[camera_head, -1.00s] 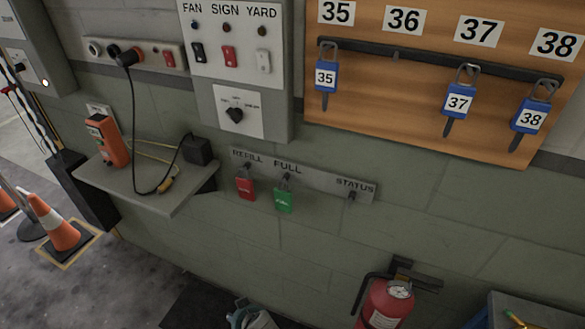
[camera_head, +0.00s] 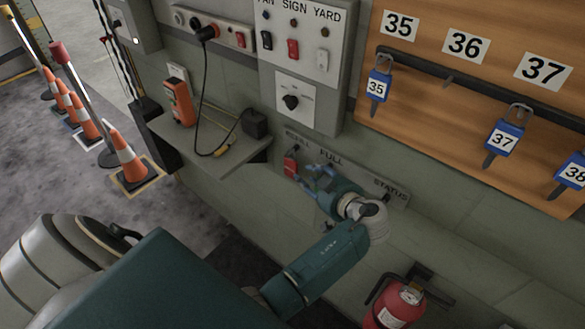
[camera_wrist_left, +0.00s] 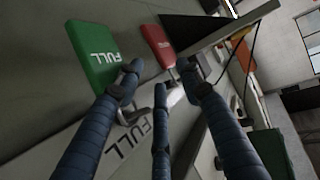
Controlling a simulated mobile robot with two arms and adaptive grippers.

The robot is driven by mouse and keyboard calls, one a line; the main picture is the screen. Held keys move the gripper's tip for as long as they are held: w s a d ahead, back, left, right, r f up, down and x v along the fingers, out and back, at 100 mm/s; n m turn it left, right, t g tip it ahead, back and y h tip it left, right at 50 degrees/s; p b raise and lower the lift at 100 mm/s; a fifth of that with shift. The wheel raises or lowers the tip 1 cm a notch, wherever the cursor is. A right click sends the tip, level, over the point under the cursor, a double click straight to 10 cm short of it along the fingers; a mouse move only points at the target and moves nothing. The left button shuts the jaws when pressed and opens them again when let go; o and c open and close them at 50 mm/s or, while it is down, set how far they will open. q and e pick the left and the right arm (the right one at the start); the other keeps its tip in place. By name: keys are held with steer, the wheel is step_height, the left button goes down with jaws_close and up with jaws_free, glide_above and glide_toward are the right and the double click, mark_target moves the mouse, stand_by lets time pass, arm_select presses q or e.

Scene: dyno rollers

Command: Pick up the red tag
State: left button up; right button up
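The red tag (camera_head: 291,163) hangs from the REFILL peg at the left end of the grey rail (camera_head: 392,191). In the left wrist view the red tag (camera_wrist_left: 158,45) shows just beyond the fingertips, and the green FULL tag (camera_wrist_left: 95,52) is to its left. My left gripper (camera_head: 312,177) is in front of the rail near the FULL label, right of the red tag and hiding the green tag in the head view. In the left wrist view its three dark fingers (camera_wrist_left: 158,79) are spread, with no tag between them. My right gripper is out of view.
A small shelf (camera_head: 222,158) with an orange device (camera_head: 179,102) and a cable juts out left of the rail. A switch panel (camera_head: 302,65) and a wooden padlock board (camera_head: 440,100) are above. A fire extinguisher (camera_head: 397,306) hangs below right.

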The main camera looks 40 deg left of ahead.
mark_target(297, 168)
arm_select(q)
steer(key=b+x, duration=0.1)
steer(key=x, duration=0.7)
steer(key=shift+f, duration=0.25)
steer(key=shift+s, duration=0.1)
jaws_close()
